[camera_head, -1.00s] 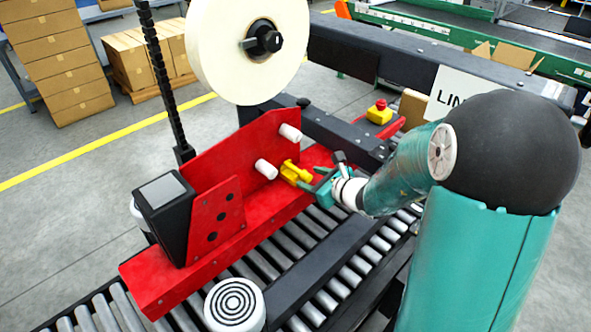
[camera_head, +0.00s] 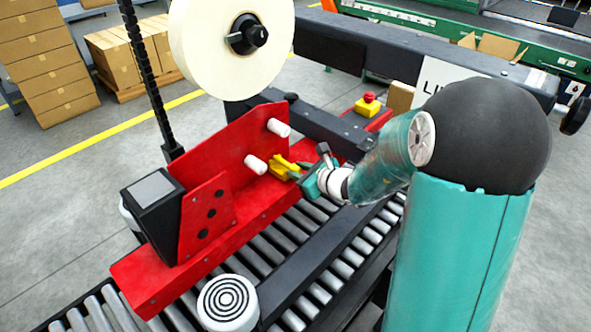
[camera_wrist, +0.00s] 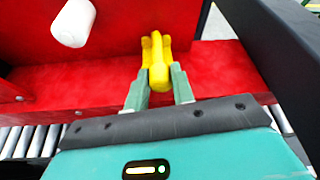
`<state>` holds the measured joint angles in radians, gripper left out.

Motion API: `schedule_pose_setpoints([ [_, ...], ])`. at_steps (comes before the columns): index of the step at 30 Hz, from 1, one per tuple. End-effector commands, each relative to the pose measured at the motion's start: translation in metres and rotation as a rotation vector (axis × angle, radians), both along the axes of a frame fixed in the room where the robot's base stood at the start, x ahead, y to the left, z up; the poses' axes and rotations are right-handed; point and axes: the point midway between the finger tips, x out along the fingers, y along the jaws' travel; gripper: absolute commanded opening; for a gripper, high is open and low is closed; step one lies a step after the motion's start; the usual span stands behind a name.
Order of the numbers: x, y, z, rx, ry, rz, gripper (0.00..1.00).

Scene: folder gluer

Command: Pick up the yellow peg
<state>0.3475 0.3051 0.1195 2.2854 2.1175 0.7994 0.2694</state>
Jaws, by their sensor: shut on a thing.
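The yellow peg (camera_head: 284,168) is at the red panel of the machine, just right of the lower white roller. In the wrist view the yellow peg (camera_wrist: 157,60) stands out from between my fingertips, with a forked far end over the red ledge. My gripper (camera_head: 299,175) is teal and reaches in from the right. In the wrist view my gripper (camera_wrist: 160,80) has one finger on each side of the peg's near part and is shut on it. Whether the peg still touches the red panel or ledge cannot be told.
Two white rollers (camera_head: 256,164) (camera_head: 278,127) stick out of the red panel (camera_head: 215,165). A large tape roll (camera_head: 215,60) hangs above. A black box (camera_head: 155,205) stands left. Metal conveyor rollers (camera_head: 300,225) run below. A yellow block with a red button (camera_head: 367,106) is behind.

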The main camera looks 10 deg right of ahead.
Motion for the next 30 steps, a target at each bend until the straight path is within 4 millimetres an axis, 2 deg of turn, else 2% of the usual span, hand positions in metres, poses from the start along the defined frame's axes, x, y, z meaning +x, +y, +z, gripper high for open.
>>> schedule_pose_setpoints([
  [8,-0.001,-0.001,0.032,-0.002,-0.005,-0.001,0.01],
  [21,-0.048,-0.014,0.089,-0.002,-0.004,-0.002,0.01],
  [30,-0.096,-0.027,0.11,-0.001,-0.004,-0.002,0.01],
])
